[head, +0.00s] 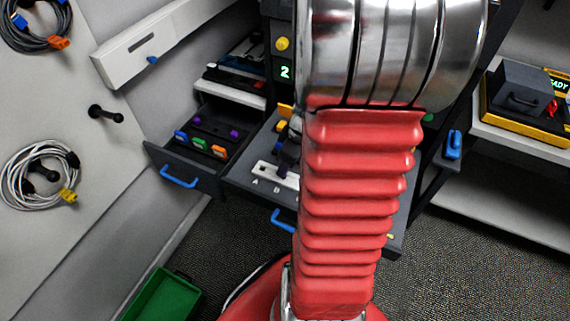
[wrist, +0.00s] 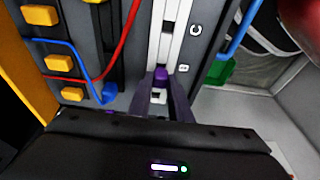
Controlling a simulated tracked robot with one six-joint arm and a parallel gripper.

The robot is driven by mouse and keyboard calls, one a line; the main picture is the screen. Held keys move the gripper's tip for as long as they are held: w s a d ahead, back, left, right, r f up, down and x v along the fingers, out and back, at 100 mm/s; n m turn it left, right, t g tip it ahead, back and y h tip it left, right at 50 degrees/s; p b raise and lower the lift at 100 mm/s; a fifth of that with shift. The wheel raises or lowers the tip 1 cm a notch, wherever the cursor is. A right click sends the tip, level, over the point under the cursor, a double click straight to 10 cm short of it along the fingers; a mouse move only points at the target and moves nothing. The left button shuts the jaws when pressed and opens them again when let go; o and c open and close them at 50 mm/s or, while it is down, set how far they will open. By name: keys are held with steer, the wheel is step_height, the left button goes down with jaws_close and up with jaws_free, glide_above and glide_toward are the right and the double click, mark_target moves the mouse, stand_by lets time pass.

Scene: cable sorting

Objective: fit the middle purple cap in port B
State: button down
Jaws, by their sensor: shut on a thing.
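The purple cap (wrist: 161,75) is between the fingertips of my gripper (wrist: 162,84) in the wrist view. My gripper is shut on it. The cap is over the white port strip (wrist: 168,42), level with the B label (wrist: 183,68). I cannot tell whether it is seated in port B or just above it. In the head view my gripper (head: 284,158) is small and dark above the strip (head: 266,173), near the A and B labels; my arm hides the strip's right part. Two other purple caps (head: 207,119) (head: 234,133) lie in the open left drawer (head: 178,160).
The left drawer also holds blue (head: 181,135), green (head: 198,143) and orange (head: 218,151) caps. Beside the strip are yellow plugs (wrist: 59,63) with red (wrist: 125,45) and blue (wrist: 76,62) cables. A green part (wrist: 220,71) is to the right.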

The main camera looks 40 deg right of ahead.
steer(key=shift+f, duration=0.7)
stand_by(1.0)
steer(key=c, duration=1.1)
jaws_free()
steer(key=shift+r, duration=0.1)
steer(key=shift+r, duration=3.4)
